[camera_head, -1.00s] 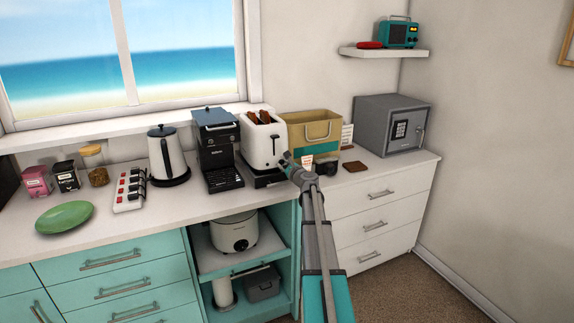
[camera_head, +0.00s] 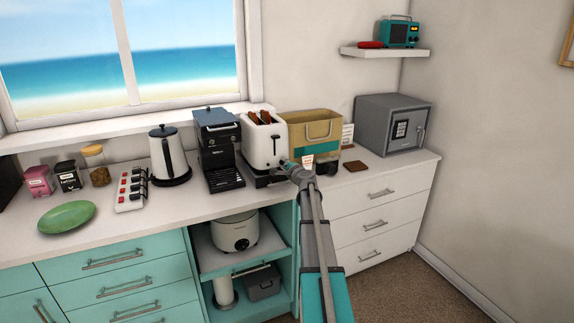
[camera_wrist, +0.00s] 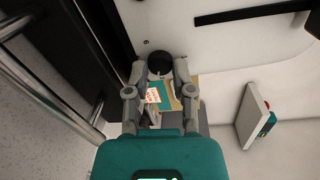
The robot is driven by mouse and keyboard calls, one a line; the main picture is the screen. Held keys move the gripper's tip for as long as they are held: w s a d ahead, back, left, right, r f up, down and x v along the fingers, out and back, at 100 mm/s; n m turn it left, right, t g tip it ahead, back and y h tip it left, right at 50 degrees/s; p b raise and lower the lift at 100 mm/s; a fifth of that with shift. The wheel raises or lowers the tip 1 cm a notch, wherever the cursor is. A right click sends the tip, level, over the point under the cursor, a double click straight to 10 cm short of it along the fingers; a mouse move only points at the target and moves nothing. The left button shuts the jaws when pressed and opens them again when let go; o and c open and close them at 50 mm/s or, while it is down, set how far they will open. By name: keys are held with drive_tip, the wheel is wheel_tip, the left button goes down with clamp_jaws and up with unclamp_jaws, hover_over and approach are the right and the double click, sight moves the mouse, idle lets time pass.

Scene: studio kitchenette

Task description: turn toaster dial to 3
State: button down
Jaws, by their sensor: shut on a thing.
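The white toaster (camera_head: 264,146) stands on the counter with brown toast (camera_head: 265,117) showing in its slots. My gripper (camera_head: 289,166) is at the lower right of its front face, and my arm hides that corner in the head view. In the wrist view, my gripper (camera_wrist: 161,72) has its two fingers on either side of a round black dial (camera_wrist: 160,64) on the toaster's white face (camera_wrist: 215,45). The fingers are shut on the dial. I cannot read the dial's setting or see a pointer mark.
A black coffee machine (camera_head: 220,150) stands close on the toaster's left. A tan bin (camera_head: 318,130) stands to its right, with a grey safe (camera_head: 391,124) beyond. A kettle (camera_head: 167,155), a power strip (camera_head: 131,190) and a green plate (camera_head: 66,217) are further left.

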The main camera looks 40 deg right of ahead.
drive_tip(key=shift+w+n, duration=0.1)
drive_tip(key=shift+n, duration=0.9)
drive_tip(key=shift+c, duration=2.3)
unclamp_jaws()
